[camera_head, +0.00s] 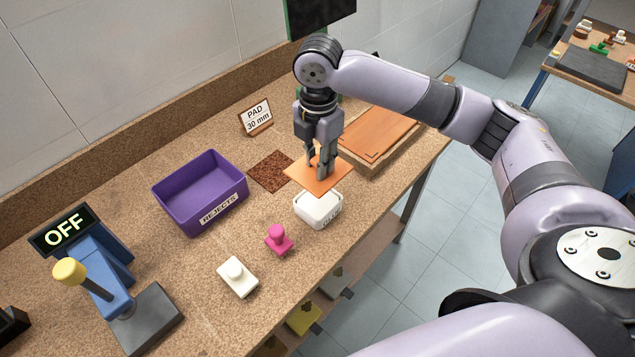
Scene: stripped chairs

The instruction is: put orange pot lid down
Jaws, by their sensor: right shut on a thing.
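The orange pot lid (312,184) is a flat square plate. My right gripper (322,165) points down and is shut on it at the middle of its top; the grip itself is partly hidden by the fingers. The lid looks roughly level. It overlaps the back of a small white pot (319,210) with lettering on its front. I cannot tell whether lid and pot touch. My left gripper is not in view.
A purple bin marked REJECTS (172,207) stands at left. A pink stamp-like piece (278,240) and a white one (238,277) stand in front. A lever device (107,280) with an OFF display is front left. Orange sheets (380,132) lie on a board at right.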

